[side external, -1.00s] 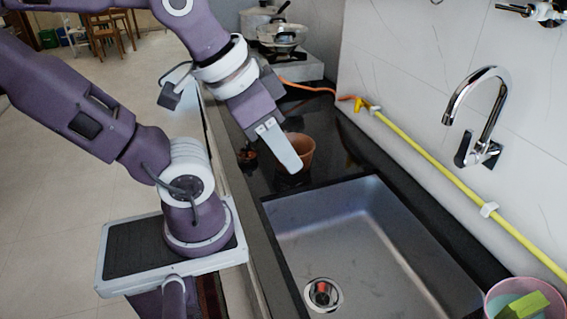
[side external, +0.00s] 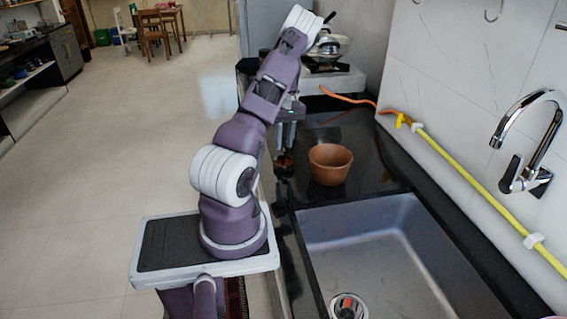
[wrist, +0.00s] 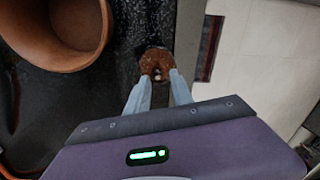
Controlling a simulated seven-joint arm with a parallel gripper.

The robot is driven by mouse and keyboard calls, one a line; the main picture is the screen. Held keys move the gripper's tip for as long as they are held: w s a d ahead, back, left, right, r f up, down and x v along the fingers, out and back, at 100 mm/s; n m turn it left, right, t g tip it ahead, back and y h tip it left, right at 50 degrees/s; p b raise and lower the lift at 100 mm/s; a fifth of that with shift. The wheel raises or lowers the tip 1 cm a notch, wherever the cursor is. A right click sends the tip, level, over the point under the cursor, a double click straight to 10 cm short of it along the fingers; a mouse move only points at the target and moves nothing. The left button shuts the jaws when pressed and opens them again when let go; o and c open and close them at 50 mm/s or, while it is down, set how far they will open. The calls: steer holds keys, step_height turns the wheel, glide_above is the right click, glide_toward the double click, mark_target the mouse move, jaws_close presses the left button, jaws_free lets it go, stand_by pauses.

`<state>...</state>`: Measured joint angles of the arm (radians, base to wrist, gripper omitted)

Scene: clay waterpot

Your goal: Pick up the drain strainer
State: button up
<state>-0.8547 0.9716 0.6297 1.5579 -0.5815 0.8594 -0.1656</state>
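A metal drain ring (side external: 348,307) with a red piece in its middle is in the sink floor, cut by the bottom edge of the side view. I cannot tell whether the red piece is the strainer. A small, rough brown round object (wrist: 155,63) lies on the dark counter near its edge; it also shows in the side view (side external: 284,167). I cannot tell what it is. My gripper (side external: 285,148) points down just above this object. In the wrist view, my gripper's fingers (wrist: 158,80) are apart, with the brown object at their tips.
A clay pot (side external: 330,165) stands on the counter right of my gripper. The steel sink (side external: 385,235) lies nearer the camera. A faucet (side external: 527,140) and yellow hose (side external: 470,182) are along the wall. A stove (side external: 335,80) is behind.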

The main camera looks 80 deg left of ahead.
mark_target(284, 155)
step_height(284, 155, down, 6)
steer(key=shift+d+f, duration=0.1)
steer(key=shift+f, duration=0.1)
jaws_close()
stand_by(1.4)
